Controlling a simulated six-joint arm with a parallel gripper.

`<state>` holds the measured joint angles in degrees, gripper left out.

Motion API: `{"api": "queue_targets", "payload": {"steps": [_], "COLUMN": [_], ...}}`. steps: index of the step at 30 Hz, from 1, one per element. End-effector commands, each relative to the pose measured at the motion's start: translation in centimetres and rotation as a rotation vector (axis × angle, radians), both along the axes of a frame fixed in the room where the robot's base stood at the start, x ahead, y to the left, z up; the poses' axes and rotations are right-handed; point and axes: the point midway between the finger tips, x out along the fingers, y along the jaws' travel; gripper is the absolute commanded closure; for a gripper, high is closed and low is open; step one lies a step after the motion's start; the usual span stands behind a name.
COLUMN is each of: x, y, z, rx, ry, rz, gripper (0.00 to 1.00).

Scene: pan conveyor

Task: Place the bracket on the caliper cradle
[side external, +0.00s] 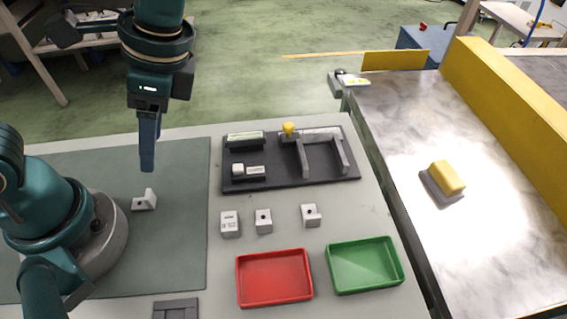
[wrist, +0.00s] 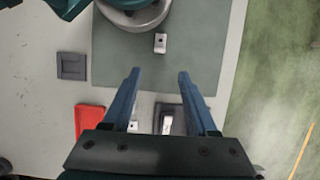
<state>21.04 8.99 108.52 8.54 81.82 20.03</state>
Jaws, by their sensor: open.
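A small light-grey L-shaped bracket (side external: 143,202) with a dark hole lies on the green mat near my base. It also shows in the wrist view (wrist: 160,43), just beyond my fingertips. My gripper (side external: 147,168) is open and empty, pointing down above the mat; the bracket is below it, apart from it. Two open fingers (wrist: 158,75) show in the wrist view. The caliper fixture (side external: 312,150), with two grey arms and a yellow knob, stands on a dark board (side external: 285,181). Which part is the cradle is not certain. In the wrist view, my gripper body hides much of the board.
Three similar light-grey parts, including a block (side external: 230,224), stand in front of the board. A red tray (side external: 274,303) and a green tray (side external: 365,288) are nearer. A dark square plate (side external: 176,309) lies at the front edge. A conveyor (side external: 420,130) carries a yellow-topped block (side external: 447,177).

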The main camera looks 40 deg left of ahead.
Motion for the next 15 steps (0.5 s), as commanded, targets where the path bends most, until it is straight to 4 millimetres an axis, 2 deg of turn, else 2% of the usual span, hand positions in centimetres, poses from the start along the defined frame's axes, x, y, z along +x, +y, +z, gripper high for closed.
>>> {"api": "queue_targets", "payload": {"steps": [5,15], "x": [-0.1,0.1], "y": [0.7,2.3], "z": [1.2,3.0], "rx": [-0.079,-0.270], "ry": [-0.177,-0.645], "rz": [0.156,0.574], "gripper": [0.41,0.41]}}
